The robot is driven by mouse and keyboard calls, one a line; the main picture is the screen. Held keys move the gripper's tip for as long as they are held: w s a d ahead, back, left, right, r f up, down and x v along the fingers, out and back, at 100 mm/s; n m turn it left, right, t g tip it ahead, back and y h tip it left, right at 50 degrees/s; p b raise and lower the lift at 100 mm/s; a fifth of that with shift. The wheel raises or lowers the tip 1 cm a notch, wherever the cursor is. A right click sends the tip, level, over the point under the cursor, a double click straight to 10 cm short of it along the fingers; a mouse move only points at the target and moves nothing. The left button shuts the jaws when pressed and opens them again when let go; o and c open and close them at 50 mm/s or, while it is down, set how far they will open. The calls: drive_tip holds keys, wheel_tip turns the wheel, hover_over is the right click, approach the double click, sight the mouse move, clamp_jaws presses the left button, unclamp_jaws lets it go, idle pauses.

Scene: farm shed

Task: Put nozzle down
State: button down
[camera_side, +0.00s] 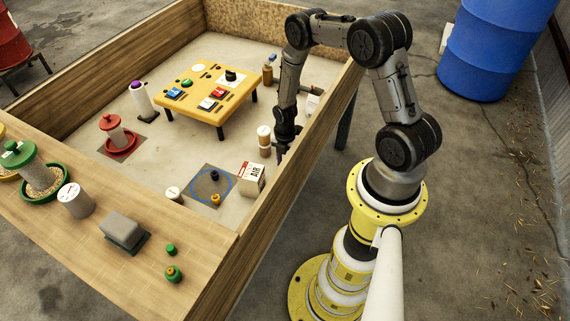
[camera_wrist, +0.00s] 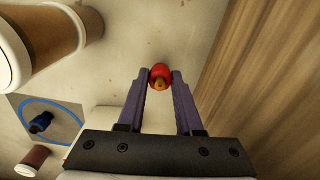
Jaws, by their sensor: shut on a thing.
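My gripper (camera_wrist: 160,78) is shut on a small red nozzle (camera_wrist: 160,71) with an orange-yellow tip, held between the fingertips in the wrist view. In the side view my gripper (camera_side: 281,150) hangs inside the wooden bin near its right wall, and the nozzle is too small to make out there. A grey mat with a blue ring (camera_side: 198,190) lies on the bin floor, left of and nearer the camera than my gripper. A dark blue nozzle-like piece (camera_wrist: 41,122) is on this mat in the wrist view.
A white box (camera_side: 251,178) stands beside the mat, close to my gripper. A brown-and-white jar (camera_side: 264,140) stands just left of my gripper. The bin's right wall (camera_side: 305,125) is close on the other side. A yellow table (camera_side: 205,100) stands further back.

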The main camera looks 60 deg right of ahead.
wheel_tip(320, 180, up, 9)
drive_tip(key=shift+r, duration=0.1)
drive_tip(key=shift+w+a+r, duration=0.1)
drive_tip(key=shift+a, duration=0.05)
drive_tip(key=w+a+r+n, duration=0.3)
drive_tip(key=a+r, duration=0.4)
drive_tip(key=a, duration=0.2)
drive_tip(key=w+a+r+n, duration=0.2)
drive_tip(key=a+r+n, duration=0.1)
drive_tip(key=a+r, duration=0.5)
drive_tip(key=s+a+r+n, duration=0.3)
drive_tip(key=s+a+r, duration=0.2)
drive_tip(key=a+r, duration=0.3)
drive_tip(key=s+a+r+n, duration=0.3)
drive_tip(key=s+a+r, duration=0.3)
drive_tip(key=a, duration=0.5)
drive_tip(key=w+a+f, duration=0.2)
drive_tip(key=w+f, duration=0.1)
drive_tip(key=w+a+f, duration=0.2)
drive_tip(key=w, duration=0.2)
drive_tip(key=w+a+f, duration=0.3)
drive_tip(key=shift+w+f, duration=0.3)
drive_tip(key=shift+w, duration=0.05)
drive_tip(key=shift+w+a+f, duration=0.3)
drive_tip(key=shift+w+f, duration=0.15)
drive_tip(key=shift+f, duration=0.15)
wheel_tip(320, 180, down, 3)
drive_tip(key=shift+w+f, duration=0.1)
drive_tip(key=shift+f, duration=0.05)
